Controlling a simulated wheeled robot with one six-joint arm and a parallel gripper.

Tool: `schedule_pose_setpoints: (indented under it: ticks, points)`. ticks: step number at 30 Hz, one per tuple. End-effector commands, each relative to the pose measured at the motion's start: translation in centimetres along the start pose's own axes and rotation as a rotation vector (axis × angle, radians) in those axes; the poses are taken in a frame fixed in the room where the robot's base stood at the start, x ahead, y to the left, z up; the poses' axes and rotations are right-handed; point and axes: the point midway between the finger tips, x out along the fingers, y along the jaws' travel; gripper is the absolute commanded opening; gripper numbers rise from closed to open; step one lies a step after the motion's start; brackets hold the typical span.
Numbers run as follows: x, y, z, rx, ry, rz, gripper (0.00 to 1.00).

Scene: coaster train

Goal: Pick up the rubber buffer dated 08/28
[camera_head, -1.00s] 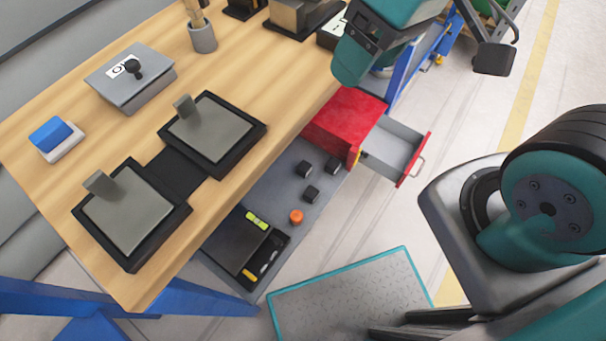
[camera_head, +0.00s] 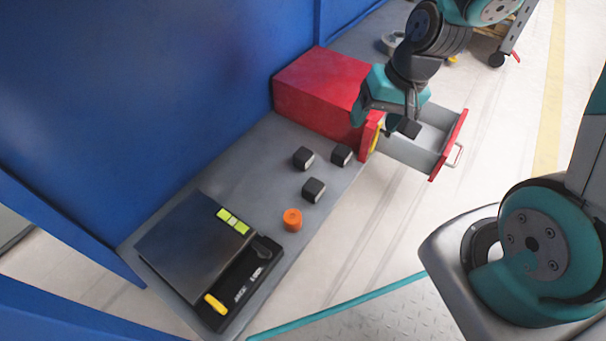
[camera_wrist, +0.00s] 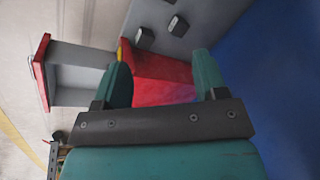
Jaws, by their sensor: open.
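Three small black blocks, which look like the rubber buffers, sit on a grey lower shelf in the head view: one at the left (camera_head: 303,158), one at the right (camera_head: 341,155), one nearer (camera_head: 313,189). No date is readable on any of them. My gripper (camera_head: 388,104) is open and empty above the red drawer box, right of and higher than the blocks. In the wrist view my gripper's fingers (camera_wrist: 162,72) are apart over the red box. Two blocks (camera_wrist: 145,38) (camera_wrist: 178,25) show beyond the fingers there; the third is out of that view.
The red box (camera_head: 318,92) has its grey drawer (camera_head: 425,135) pulled out. An orange cylinder (camera_head: 292,219) and a black device (camera_head: 205,250) with green and yellow parts share the grey shelf (camera_head: 222,178). A blue panel (camera_head: 165,85) stands behind it.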

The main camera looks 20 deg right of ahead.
Motion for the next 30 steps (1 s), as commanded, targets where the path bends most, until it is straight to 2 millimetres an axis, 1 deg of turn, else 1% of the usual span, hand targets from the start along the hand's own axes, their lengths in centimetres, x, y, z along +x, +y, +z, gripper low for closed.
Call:
schedule_pose_setpoints:
  ticks: [1, 5, 8, 9, 11, 12, 14, 15, 18, 21, 24, 27, 30]
  points:
    - [2.1, 0.4, -0.2, 0.073, -0.023, -0.040, 0.66]
    - [5.8, 0.3, -0.8, 0.297, -0.077, -0.178, 0.66]
    - [8.8, 0.3, -1.3, 0.517, -0.127, -0.308, 0.66]
    - [10.0, 0.4, -1.5, 0.618, -0.147, -0.364, 0.66]
    - [11.8, 0.7, -1.8, 0.782, -0.177, -0.451, 0.66]
    - [12.9, 0.9, -2.0, 0.898, -0.199, -0.510, 0.66]
    - [14.5, 1.4, -2.4, 1.074, -0.227, -0.598, 0.66]
    - [15.5, 1.9, -2.5, 1.192, -0.247, -0.655, 0.66]
    - [17.6, 3.2, -2.8, 1.474, -0.293, -0.788, 0.66]
    - [19.1, 4.6, -2.9, 1.712, -0.329, -0.899, 0.66]
    - [20.2, 5.7, -2.8, 1.886, -0.355, -0.980, 0.66]
    - [20.9, 6.5, -2.8, 1.989, -0.371, -1.028, 0.66]
    - [21.6, 6.5, -3.0, 2.029, -0.378, -1.047, 0.66]
